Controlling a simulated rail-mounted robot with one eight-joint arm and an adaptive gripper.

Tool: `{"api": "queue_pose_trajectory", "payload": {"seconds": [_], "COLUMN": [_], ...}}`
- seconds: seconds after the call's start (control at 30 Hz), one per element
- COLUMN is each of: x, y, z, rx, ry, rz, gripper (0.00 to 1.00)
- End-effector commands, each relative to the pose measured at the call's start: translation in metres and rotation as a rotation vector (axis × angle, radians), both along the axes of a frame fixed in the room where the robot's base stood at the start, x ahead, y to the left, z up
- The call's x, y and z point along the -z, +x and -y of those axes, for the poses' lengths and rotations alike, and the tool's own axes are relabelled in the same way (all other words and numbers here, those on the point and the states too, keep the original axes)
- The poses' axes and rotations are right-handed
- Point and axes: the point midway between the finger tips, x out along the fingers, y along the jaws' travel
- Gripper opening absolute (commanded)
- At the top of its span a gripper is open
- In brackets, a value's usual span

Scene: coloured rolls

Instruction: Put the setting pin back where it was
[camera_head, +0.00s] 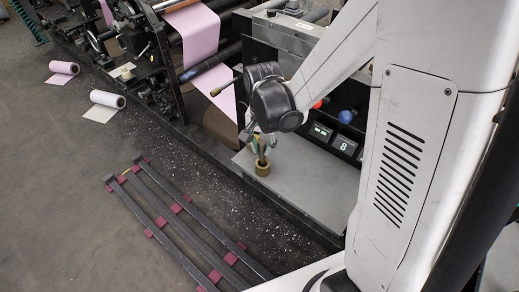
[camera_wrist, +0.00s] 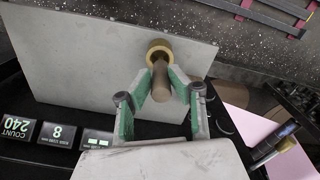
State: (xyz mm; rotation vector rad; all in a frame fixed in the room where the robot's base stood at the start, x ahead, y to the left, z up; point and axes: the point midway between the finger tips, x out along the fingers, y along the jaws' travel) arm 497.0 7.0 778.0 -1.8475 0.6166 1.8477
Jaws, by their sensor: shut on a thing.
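The setting pin (camera_wrist: 160,82) is a brown rod between the green-lined fingers of my gripper (camera_wrist: 162,92) in the wrist view. My gripper is shut on it. The pin's far end meets a brass-coloured ring (camera_wrist: 153,43) on a grey plate (camera_wrist: 90,60). I cannot tell how deep the pin sits in the ring. In the head view my gripper (camera_head: 263,145) points down just above the ring (camera_head: 262,170), with the pin upright or nearly so. The fingers hide part of the pin.
The grey plate (camera_head: 300,195) is otherwise bare. Display panels (camera_head: 343,145) and a blue knob (camera_head: 345,117) stand behind it, to the right. Pink web (camera_head: 205,50) runs through the machine at left. A dark rack (camera_head: 180,210) and loose rolls (camera_head: 107,99) lie on the floor.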

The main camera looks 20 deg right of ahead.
Motion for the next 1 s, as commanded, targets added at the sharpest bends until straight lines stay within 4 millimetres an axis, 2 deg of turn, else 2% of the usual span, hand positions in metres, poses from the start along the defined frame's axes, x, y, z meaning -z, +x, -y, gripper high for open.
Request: {"api": "queue_pose_trajectory", "payload": {"seconds": [0.17, 0.43, 0.83, 0.87, 1.0], "x": [0.009, 0.042, 0.046, 0.046, 0.045], "y": [0.001, 0.002, 0.001, 0.001, 0.001], "z": [0.004, 0.003, 0.003, 0.003, 0.003], "rx": [-0.001, -0.001, -0.001, -0.001, -0.001], "ry": [0.000, 0.000, 0.000, 0.000, 0.000], "rz": [0.000, 0.000, 0.000, 0.000, 0.000], "gripper": [0.00, 0.00, 0.00, 0.20, 0.37]}}
